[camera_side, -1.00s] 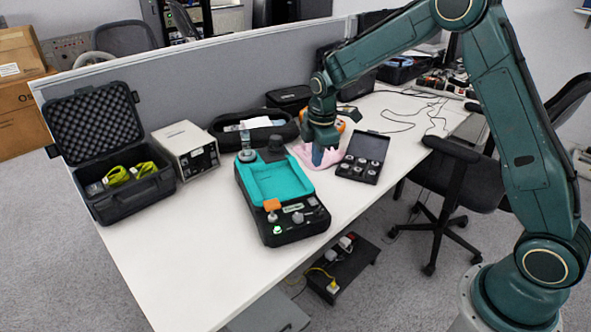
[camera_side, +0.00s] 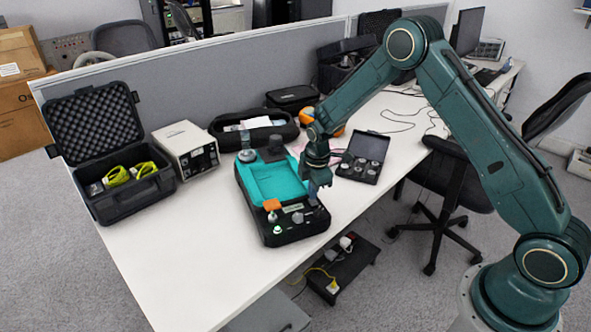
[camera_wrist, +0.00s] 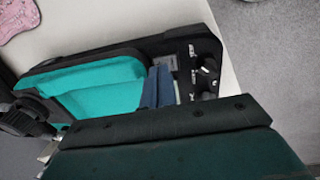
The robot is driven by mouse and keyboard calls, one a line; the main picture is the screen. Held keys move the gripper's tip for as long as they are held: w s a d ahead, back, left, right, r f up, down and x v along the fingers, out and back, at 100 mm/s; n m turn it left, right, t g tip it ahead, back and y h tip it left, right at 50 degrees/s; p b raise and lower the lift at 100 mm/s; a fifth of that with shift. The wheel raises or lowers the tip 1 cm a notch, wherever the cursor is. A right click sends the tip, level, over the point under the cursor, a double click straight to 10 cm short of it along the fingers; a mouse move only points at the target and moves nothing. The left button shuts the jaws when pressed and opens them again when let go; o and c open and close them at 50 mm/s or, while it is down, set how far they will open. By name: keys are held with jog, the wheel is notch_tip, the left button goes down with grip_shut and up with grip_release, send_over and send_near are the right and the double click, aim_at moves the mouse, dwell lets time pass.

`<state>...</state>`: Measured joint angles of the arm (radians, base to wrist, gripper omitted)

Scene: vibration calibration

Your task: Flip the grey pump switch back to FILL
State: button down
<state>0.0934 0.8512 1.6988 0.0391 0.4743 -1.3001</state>
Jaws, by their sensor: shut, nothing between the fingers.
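The black device (camera_side: 285,237) with a teal tray (camera_side: 270,184) in its top lies on the white table. Its control panel is at the near end, with an orange part (camera_side: 272,204), a grey knob (camera_side: 297,217) and a lit green button (camera_side: 277,230). The grey pump switch cannot be told surely from the other controls, and its position cannot be read. My gripper (camera_side: 313,192) is shut and empty, low over the panel's right edge. In the wrist view, its blue fingers (camera_wrist: 158,88) are together beside the teal tray; dark knobs (camera_wrist: 206,70) show to their right.
A small open case of round weights (camera_side: 362,168) stands behind and right of my gripper. An open black case (camera_side: 128,195) and a beige box (camera_side: 187,150) stand to the left. A pink cloth (camera_wrist: 28,17) lies beyond the device. The table's front left is clear.

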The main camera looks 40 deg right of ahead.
jog(key=shift+f, duration=0.4)
jog(key=shift+w+f, duration=0.1)
